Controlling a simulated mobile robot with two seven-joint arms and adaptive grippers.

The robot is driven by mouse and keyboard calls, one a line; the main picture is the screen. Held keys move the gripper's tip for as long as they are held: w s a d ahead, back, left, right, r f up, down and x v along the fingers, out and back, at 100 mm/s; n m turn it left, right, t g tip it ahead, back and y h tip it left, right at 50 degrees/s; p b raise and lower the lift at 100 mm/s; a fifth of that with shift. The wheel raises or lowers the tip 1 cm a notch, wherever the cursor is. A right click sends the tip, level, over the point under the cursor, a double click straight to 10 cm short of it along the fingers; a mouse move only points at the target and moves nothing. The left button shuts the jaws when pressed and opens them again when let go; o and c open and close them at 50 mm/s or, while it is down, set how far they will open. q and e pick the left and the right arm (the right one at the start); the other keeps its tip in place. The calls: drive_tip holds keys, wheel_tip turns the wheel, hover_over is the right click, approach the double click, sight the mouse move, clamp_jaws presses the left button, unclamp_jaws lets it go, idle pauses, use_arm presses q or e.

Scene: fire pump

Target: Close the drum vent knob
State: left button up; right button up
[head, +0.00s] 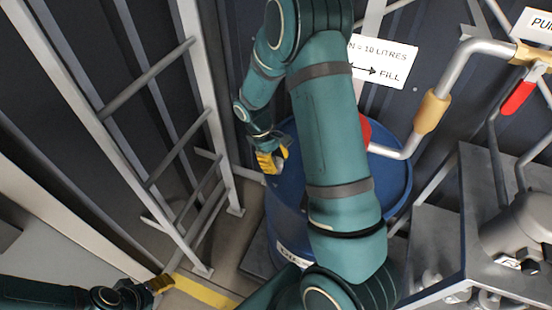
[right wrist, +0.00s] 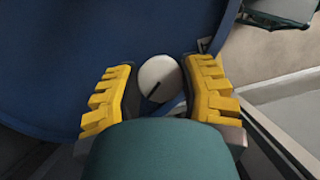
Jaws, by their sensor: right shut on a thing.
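The blue drum (head: 397,185) stands behind my right arm, which hides much of its top. The drum vent knob (right wrist: 160,78) is round and white with a dark line across its face, and sits near the drum's rim in the right wrist view. My right gripper (head: 274,160) is at the left edge of the drum top. Its yellow-padded fingers are on either side of the knob, shut on it. The knob's dark line runs slantwise between the fingers. My left gripper (head: 161,284) is low at the left, away from the drum; its finger gap is unclear.
A grey ladder (head: 150,75) stands left of the drum. A pipe (head: 455,75) with a tan sleeve bends down to the drum top at right. A red-handled valve (head: 518,98) and metal pump frame (head: 500,185) fill the right side. A white FILL sign (head: 385,60) hangs behind.

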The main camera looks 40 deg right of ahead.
drive_tip(key=m+y, duration=0.1)
drive_tip(key=m, duration=0.2)
drive_tip(key=shift+s+m+p, duration=0.1)
drive_tip(key=shift+m+p, duration=0.2)
drive_tip(key=shift+p, duration=0.05)
drive_tip(key=shift+f+m+y+p, duration=0.1)
drive_tip(key=shift+m+y+p, duration=0.2)
drive_tip(key=shift+m+y, duration=1)
drive_tip(key=shift+m+h, duration=0.4)
drive_tip(key=shift+m, duration=0.2)
drive_tip(key=o, duration=1.2)
drive_tip(key=v, duration=1.2)
